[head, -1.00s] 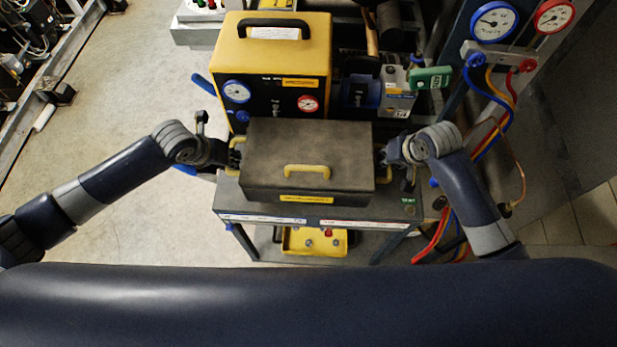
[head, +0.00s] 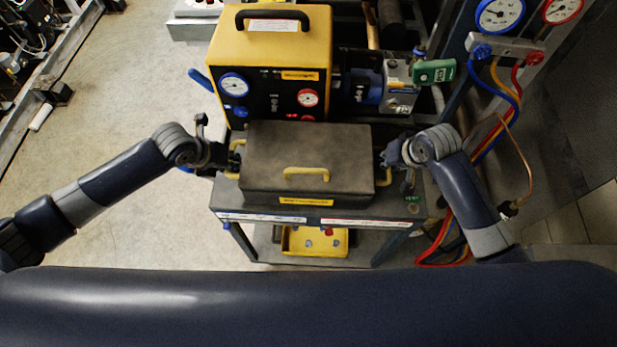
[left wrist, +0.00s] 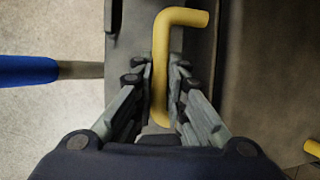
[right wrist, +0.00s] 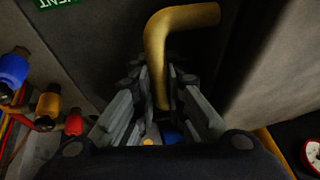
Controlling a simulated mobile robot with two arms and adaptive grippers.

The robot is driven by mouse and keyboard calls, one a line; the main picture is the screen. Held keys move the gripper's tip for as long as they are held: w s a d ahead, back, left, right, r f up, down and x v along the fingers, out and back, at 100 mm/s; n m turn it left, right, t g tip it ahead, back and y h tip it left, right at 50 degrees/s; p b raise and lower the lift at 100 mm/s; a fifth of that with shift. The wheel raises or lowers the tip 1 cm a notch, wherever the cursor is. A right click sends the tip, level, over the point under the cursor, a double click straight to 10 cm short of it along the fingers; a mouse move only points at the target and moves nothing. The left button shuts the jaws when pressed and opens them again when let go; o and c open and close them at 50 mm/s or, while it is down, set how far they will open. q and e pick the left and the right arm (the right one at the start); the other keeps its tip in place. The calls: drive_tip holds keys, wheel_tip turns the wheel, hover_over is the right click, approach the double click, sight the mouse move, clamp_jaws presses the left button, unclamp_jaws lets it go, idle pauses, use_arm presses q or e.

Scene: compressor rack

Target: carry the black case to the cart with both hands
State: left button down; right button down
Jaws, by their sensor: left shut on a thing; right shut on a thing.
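The black case (head: 308,155) is level over the top shelf of the cart (head: 228,197), in the middle of the head view. I cannot tell whether its underside touches the shelf. My left gripper (head: 230,158) is shut on the yellow handle at the case's left end; the left wrist view shows this handle (left wrist: 163,45) between the fingers. My right gripper (head: 386,156) is shut on the yellow handle at the right end, which shows in the right wrist view (right wrist: 157,45). A third yellow handle (head: 306,173) on the case's near side is free.
A yellow machine with gauges (head: 270,60) stands directly behind the case. A blue and grey pump (head: 395,88) and a green box (head: 433,70) are behind right. Gauges with hoses (head: 500,48) stand at right. A yellow tray (head: 315,243) sits low on the cart.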

use_arm(q)
drive_tip(key=shift+w+a+f+b, duration=0.15)
drive_tip(key=shift+f+b, duration=0.55)
use_arm(e)
drive_tip(key=shift+w+d+f, duration=0.1)
drive_tip(key=shift+d+f, duration=0.1)
drive_tip(key=shift+f, duration=0.55)
use_arm(q)
drive_tip(key=c, duration=2.1)
unclamp_jaws()
drive_tip(key=shift+f, duration=0.25)
use_arm(e)
drive_tip(key=c, duration=2.1)
unclamp_jaws()
drive_tip(key=shift+f, duration=0.2)
use_arm(q)
drive_tip(key=o, duration=0.5)
drive_tip(key=shift+r, duration=0.1)
use_arm(e)
drive_tip(key=o, duration=0.5)
drive_tip(key=shift+r, duration=0.1)
drive_tip(key=shift+c, duration=0.2)
use_arm(q)
drive_tip(key=shift+s, duration=0.3)
use_arm(e)
drive_tip(key=shift+s+a, duration=0.1)
drive_tip(key=shift+s, duration=0.15)
use_arm(q)
drive_tip(key=shift+r, duration=0.1)
